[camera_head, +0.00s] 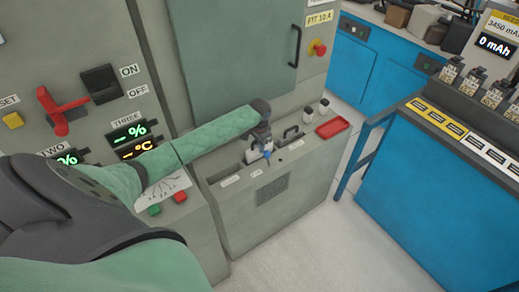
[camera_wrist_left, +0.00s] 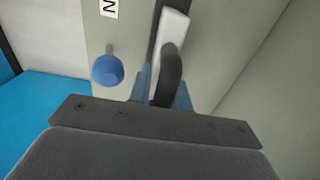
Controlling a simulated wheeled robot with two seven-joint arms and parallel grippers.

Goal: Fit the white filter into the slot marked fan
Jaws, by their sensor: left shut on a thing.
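My left gripper (camera_head: 261,147) is above the low grey cabinet (camera_head: 285,205) with the labelled slots. It is shut on the white filter (camera_wrist_left: 174,38), by what looks like its dark curved handle (camera_wrist_left: 170,75). In the head view only a little of the filter (camera_head: 268,147) shows past the fingers. In the wrist view a dark slot edge runs beside the filter; how deep the filter sits is hidden. A blue knob (camera_wrist_left: 107,70) is beside it, near a label (camera_wrist_left: 109,8) of which only "N" shows. The slot labels are too small to read in the head view. My right gripper is out of view.
Another dark handle (camera_head: 291,133) stands up from the cabinet top, right of my gripper. A tall grey cabinet (camera_head: 235,60) rises behind. A blue bench (camera_head: 440,190) stands across a floor gap.

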